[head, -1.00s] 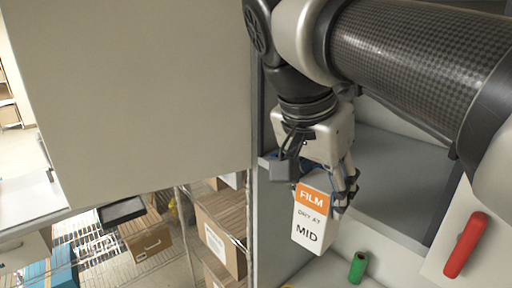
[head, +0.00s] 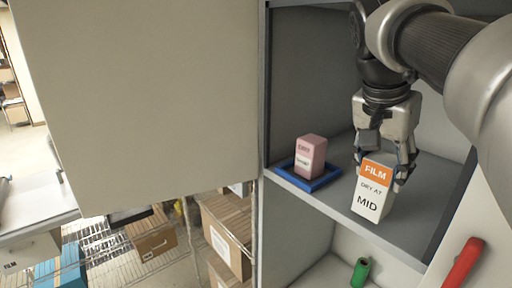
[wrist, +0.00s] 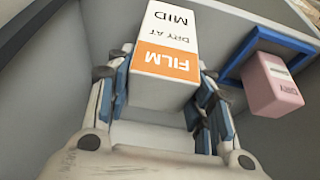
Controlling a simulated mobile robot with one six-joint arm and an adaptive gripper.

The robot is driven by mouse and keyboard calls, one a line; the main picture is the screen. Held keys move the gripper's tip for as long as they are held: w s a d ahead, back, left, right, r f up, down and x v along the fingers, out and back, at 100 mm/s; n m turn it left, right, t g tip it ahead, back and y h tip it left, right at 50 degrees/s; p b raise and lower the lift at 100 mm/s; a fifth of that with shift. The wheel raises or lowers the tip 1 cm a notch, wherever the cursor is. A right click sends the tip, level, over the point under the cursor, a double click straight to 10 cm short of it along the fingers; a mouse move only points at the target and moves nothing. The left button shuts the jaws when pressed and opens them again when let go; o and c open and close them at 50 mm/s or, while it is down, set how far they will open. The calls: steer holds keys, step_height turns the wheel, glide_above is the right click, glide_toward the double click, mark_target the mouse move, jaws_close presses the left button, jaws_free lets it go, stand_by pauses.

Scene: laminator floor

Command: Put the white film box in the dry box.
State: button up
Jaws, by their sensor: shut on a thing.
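The white film box (head: 371,203) has an orange band reading FILM and the words DRY AT MID. My gripper (head: 386,172) is shut on its upper part and holds it upright, slightly tilted. The film box also shows between the fingers in the wrist view (wrist: 170,45). The dry box is an open grey cabinet with a shelf (head: 425,205). The film box is at the front of this middle shelf, its lower end overlapping the front edge in the head view. I cannot tell whether its base touches the shelf.
A pink box (head: 311,155) stands in a blue tray (head: 326,181) on the same shelf, left of the film box. A green roll (head: 360,271) is on the level below. A red handle (head: 463,263) is at the right. Bare shelf lies right of my gripper.

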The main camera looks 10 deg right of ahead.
mark_target(391, 154)
steer(key=shift+w+d, duration=0.15)
steer(key=shift+d, duration=0.2)
steer(key=shift+w+d+r+p, duration=0.1)
steer(key=shift+w+d+p, duration=0.2)
steer(key=shift+d, duration=0.3)
steer(key=shift+w+d+p, duration=0.2)
steer(key=shift+w+d, duration=0.2)
steer(key=shift+d, duration=0.2)
steer(key=shift+w+d+f, duration=0.1)
steer(key=shift+f, duration=0.55)
steer(key=shift+w+d+f, duration=0.1)
steer(key=shift+f, duration=0.2)
steer(key=shift+a+f+b, duration=0.1)
steer(key=shift+a+b, duration=0.1)
steer(key=shift+b, duration=0.15)
steer(key=o, duration=1.3)
steer(key=shift+s, duration=0.2)
